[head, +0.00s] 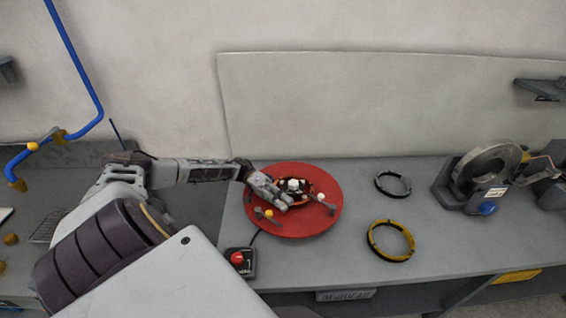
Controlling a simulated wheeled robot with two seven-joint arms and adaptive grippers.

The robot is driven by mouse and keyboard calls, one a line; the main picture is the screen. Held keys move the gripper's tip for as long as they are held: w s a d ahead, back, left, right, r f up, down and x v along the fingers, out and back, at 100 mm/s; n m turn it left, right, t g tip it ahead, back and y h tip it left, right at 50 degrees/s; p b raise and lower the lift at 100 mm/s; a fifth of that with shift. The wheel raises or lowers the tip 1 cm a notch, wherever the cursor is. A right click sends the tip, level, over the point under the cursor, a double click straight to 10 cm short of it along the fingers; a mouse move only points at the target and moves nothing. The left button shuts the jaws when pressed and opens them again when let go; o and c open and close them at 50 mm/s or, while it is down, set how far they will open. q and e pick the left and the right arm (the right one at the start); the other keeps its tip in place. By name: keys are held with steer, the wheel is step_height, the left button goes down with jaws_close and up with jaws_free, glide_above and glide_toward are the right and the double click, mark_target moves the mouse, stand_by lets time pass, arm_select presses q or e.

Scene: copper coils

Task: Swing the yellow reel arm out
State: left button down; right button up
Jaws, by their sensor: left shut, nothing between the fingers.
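A red round turntable (264,228) lies on the grey bench. On it is a dark reel with a white hub (293,184). A small grey reel arm with a yellow tip (269,213) is near the front left of the disc. My left gripper (283,202) reaches in from the left over the disc, between the hub and the yellow-tipped arm. It is shut and appears empty. It hides part of the reel, and I cannot tell if it touches the yellow-tipped arm. My right gripper is not in view.
A similar arm with a white tip (321,197) is on the disc's right side. A box with a red button (239,261) is in front. A dark ring (393,184) and a yellow ring (391,241) lie to the right. A coil machine (487,173) stands far right.

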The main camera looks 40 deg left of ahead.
arm_select(q)
steer(key=shift+w+r, duration=0.15)
steer(key=shift+w+a, duration=0.25)
steer(key=shift+w+a+f, duration=0.15)
steer(key=shift+a+f, duration=0.1)
steer(key=shift+a, duration=0.1)
steer(key=shift+a+r+b, duration=0.15)
steer(key=shift+a+b, duration=0.3)
steer(key=shift+a, duration=0.2)
steer(key=a, duration=0.1)
steer(key=a+b, duration=0.1)
steer(key=a, duration=0.1)
steer(key=a+b, duration=0.1)
steer(key=a, duration=0.1)
steer(key=shift+w+r, duration=0.1)
steer(key=shift+w, duration=0.2)
steer(key=shift+a+r+b, duration=0.15)
steer(key=shift+a+b, duration=0.2)
steer(key=shift+a, duration=0.55)
steer(key=shift+w+a, duration=0.1)
steer(key=shift+a, duration=0.25)
steer(key=shift+r, duration=0.1)
